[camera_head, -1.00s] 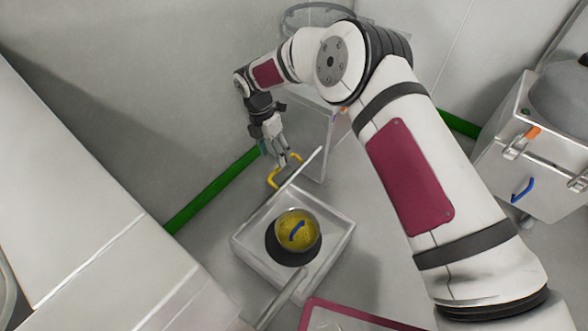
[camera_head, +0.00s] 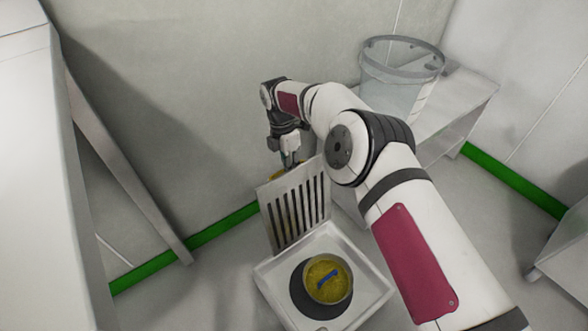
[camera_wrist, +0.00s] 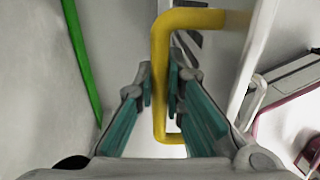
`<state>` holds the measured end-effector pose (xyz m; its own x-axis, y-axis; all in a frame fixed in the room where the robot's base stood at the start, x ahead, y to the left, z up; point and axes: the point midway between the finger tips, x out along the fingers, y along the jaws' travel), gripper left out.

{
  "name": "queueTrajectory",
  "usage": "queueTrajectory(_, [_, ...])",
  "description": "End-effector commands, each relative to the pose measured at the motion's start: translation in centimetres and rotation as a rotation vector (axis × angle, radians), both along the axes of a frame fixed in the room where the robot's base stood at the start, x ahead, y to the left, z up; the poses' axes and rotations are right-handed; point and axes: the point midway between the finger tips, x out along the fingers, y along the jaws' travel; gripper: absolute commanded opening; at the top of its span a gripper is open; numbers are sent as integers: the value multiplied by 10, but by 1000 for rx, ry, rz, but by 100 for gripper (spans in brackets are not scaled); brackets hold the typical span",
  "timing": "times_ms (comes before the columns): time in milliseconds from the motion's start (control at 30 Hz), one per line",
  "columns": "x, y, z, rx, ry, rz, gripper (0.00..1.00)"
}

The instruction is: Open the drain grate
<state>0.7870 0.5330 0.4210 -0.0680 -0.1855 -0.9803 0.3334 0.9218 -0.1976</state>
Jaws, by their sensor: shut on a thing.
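The drain grate (camera_head: 285,181) is a pale slotted plate. In the head view it stands raised and steep at the back left edge of the square drain basin (camera_head: 372,268). My gripper (camera_head: 289,161) is behind its top edge. In the wrist view my gripper (camera_wrist: 160,88) is shut on the yellow handle (camera_wrist: 190,19), with a finger on each side of its bar. The grate shows nearly edge-on there (camera_wrist: 256,55). In the head view the handle is mostly hidden behind the plate.
A yellow round piece (camera_head: 322,290) with a blue handle (camera_head: 328,278) sits in the open basin. A clear bucket (camera_head: 398,85) stands on a grey stand (camera_head: 462,92) at the back right. A wall with green skirting (camera_head: 225,226) is close behind my gripper.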

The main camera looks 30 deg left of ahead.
Motion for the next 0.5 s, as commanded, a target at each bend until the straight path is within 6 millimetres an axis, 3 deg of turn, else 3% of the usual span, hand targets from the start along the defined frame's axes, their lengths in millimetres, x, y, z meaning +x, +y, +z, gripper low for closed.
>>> queueTrajectory(400, [2,1,2,1,-2,-2,0])
queueTrajectory(433, [2,1,2,1,-2,-3,15])
queueTrajectory(500, [2,1,2,2,-2,-3,31])
